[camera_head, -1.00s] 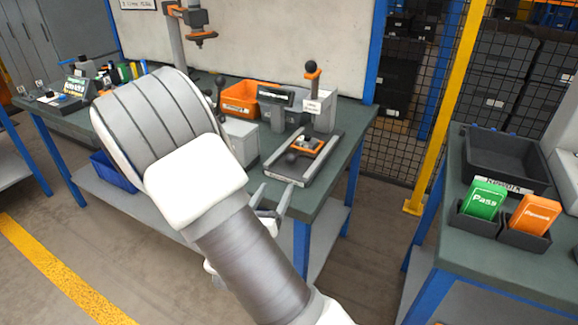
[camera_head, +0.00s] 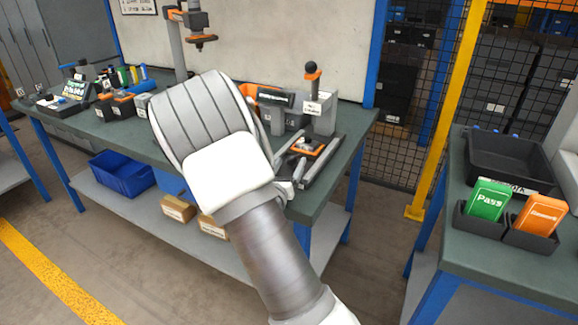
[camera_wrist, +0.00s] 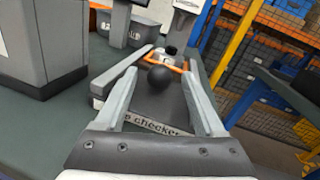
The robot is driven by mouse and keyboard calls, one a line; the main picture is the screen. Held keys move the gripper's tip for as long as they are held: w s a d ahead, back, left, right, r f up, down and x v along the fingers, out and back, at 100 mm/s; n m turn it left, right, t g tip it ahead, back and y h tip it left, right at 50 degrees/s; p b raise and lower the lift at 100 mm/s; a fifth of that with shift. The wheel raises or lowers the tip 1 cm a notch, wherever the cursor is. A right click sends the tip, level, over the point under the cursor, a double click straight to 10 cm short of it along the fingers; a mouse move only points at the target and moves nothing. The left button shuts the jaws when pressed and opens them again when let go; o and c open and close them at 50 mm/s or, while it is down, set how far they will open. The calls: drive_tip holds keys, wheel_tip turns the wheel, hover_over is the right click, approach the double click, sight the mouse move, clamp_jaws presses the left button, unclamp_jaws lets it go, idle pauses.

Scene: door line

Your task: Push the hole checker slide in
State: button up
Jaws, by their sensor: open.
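The hole checker lies on the green bench top, with a dark base between two grey rails (camera_head: 322,162). Its front label (camera_wrist: 155,124) shows between my fingers in the wrist view. The slide has a black ball knob (camera_wrist: 159,78) facing me and an orange frame (camera_wrist: 168,63) behind it, with a part in it. My gripper (camera_wrist: 161,75) is open, one finger on each side of the knob in the picture. I cannot tell whether the fingers touch anything. In the head view my wrist and arm hide the knob and most of the gripper.
A grey block station (camera_wrist: 45,45) stands left of the checker. A grey post with an orange-black handle (camera_head: 320,105) stands behind it. Open floor lies between the benches.

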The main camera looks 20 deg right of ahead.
clamp_jaws()
idle(1.3)
